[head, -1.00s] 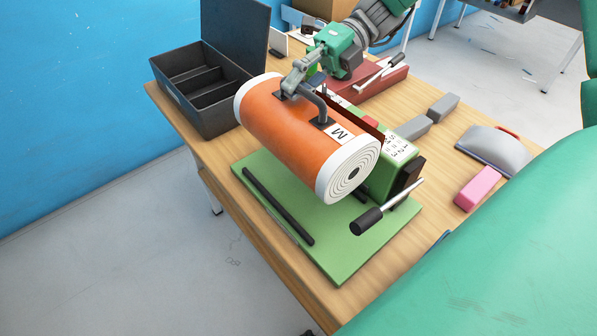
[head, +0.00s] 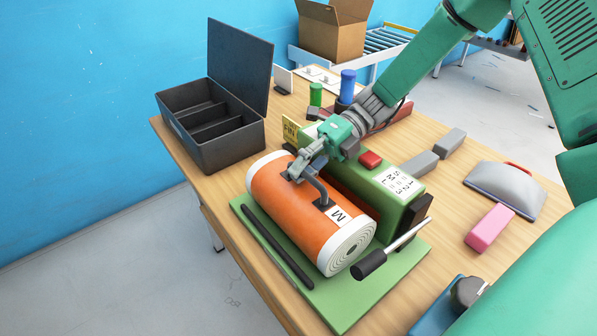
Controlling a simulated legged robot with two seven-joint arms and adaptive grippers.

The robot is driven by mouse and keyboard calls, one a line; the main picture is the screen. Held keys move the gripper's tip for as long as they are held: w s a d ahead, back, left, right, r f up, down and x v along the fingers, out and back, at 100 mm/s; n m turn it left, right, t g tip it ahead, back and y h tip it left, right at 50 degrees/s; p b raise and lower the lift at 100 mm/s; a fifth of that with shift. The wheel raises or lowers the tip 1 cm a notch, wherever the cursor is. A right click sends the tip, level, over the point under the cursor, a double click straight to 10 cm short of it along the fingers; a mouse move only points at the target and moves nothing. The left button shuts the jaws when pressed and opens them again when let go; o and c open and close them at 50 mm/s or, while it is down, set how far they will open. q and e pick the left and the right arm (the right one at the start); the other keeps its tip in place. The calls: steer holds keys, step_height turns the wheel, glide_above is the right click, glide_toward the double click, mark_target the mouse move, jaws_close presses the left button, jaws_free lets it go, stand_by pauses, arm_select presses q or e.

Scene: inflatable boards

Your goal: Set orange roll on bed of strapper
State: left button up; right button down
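The orange roll (head: 284,205) has white ends, a grey handle on top and an "M" label. It lies along the green bed of the strapper (head: 345,300), between the black rail (head: 277,246) at the left and the green housing (head: 390,205). It looks to be down on the bed, though its underside is hidden. The housing has a red button, a size label and a black-ended lever (head: 372,263). My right gripper (head: 298,171) is at the far end of the roll's handle and looks closed on it. My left gripper is not in view.
A black open-lidded box (head: 213,140) stands at the back left. Grey blocks (head: 420,164), a pink block (head: 489,228) and a grey tool with a red handle (head: 505,190) lie at the right. A blue item (head: 437,318) is at the near right edge.

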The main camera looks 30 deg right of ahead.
steer(key=shift+d+f, duration=0.1)
steer(key=shift+d, duration=0.1)
steer(key=c, duration=2)
jaws_free()
steer(key=shift+s+a, duration=0.1)
steer(key=shift+o, duration=1.4)
steer(key=shift+a, duration=0.25)
steer(key=shift+a+r, duration=0.2)
steer(key=shift+a, duration=0.5)
steer(key=v, duration=1.1)
steer(key=shift+d+p, duration=0.3)
steer(key=shift+d+r, duration=0.35)
steer(key=shift+d, duration=0.15)
steer(key=shift+d+f, duration=0.15)
steer(key=shift+d, duration=0.15)
